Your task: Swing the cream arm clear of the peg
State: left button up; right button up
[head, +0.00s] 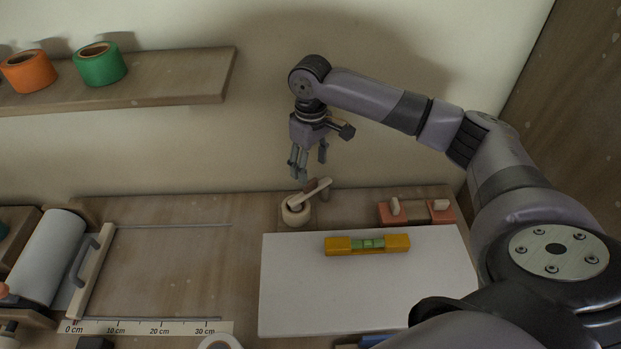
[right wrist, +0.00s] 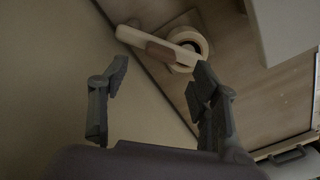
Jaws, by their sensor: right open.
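The cream arm (head: 314,191) slants up to the right from a round cream base (head: 293,216) near the back edge of the table. A short brown piece, apparently the peg (head: 323,195), stands beside the arm's outer part; I cannot tell whether they touch. In the right wrist view the cream arm (right wrist: 142,38) crosses the round base (right wrist: 201,44), with a brown piece (right wrist: 160,52) alongside it. My right gripper (head: 307,168) is open and empty, pointing down above the arm and apart from it. It also shows in the wrist view (right wrist: 158,75). My left gripper is out of view.
A white board (head: 300,290) carries a yellow level (head: 340,246). Red blocks with cream knobs (head: 388,214) stand behind it. A shelf (head: 180,86) with orange (head: 30,72) and green (head: 112,66) rolls is at upper left. A wooden handled frame (head: 98,258) lies left; the wall is close behind.

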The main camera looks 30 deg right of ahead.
aim_at(311, 182)
notch_tip(311, 182, down, 7)
jog(key=shift+r+p, duration=0.2)
jog(key=shift+p, duration=0.2)
grip_shut()
dwell(0.6)
